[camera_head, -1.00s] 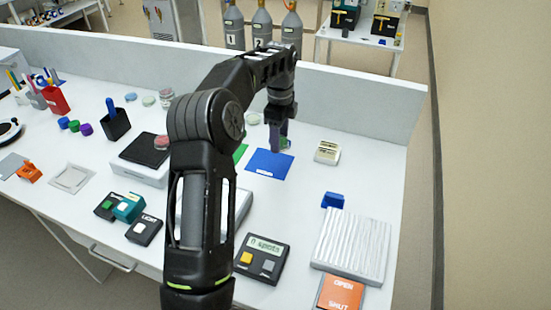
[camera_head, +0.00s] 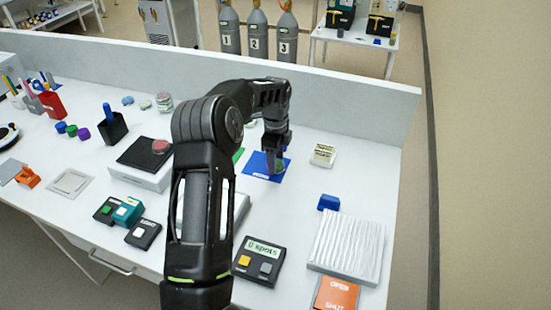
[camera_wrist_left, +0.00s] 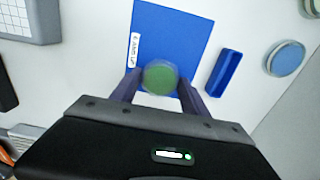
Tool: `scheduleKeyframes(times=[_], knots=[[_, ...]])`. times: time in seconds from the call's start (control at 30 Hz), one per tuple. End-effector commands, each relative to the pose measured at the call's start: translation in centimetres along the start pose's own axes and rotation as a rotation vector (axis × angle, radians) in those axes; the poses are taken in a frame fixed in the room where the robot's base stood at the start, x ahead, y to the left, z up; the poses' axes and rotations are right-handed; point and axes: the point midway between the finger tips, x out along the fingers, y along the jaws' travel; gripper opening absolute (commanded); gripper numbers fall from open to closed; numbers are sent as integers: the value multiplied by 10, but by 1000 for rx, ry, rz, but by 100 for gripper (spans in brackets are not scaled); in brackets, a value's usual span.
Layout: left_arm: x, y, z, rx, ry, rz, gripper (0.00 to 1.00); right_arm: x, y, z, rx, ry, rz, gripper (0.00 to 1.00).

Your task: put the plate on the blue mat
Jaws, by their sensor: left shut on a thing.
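The plate (camera_wrist_left: 160,78) is a small round clear dish with green content, seen in the left wrist view between the two fingertips. My left gripper (camera_wrist_left: 158,88) is shut on it. The blue mat (camera_wrist_left: 172,35) lies under and beyond the plate, with a white label along one edge. In the head view my left gripper (camera_head: 275,168) is low over the blue mat (camera_head: 256,171) and covers part of it. I cannot tell whether the plate touches the mat. My right gripper is not in view.
A green mat (camera_head: 238,154) is partly hidden behind my arm. A low wall (camera_head: 350,105) closes the table's back.

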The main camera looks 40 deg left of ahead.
Motion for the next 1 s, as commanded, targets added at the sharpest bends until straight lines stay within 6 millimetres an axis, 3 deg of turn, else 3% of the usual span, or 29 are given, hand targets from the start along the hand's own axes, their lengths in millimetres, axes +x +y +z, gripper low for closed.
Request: scheduleKeyframes(times=[0.27,0.3,0.53,1.0], knots=[[4,0,0,0,0,0,8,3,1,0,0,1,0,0],[4,0,0,0,0,0,54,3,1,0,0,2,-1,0],[3,0,0,0,0,1,72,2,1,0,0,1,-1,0],[-7,-1,0,0,0,-2,75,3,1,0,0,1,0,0]])
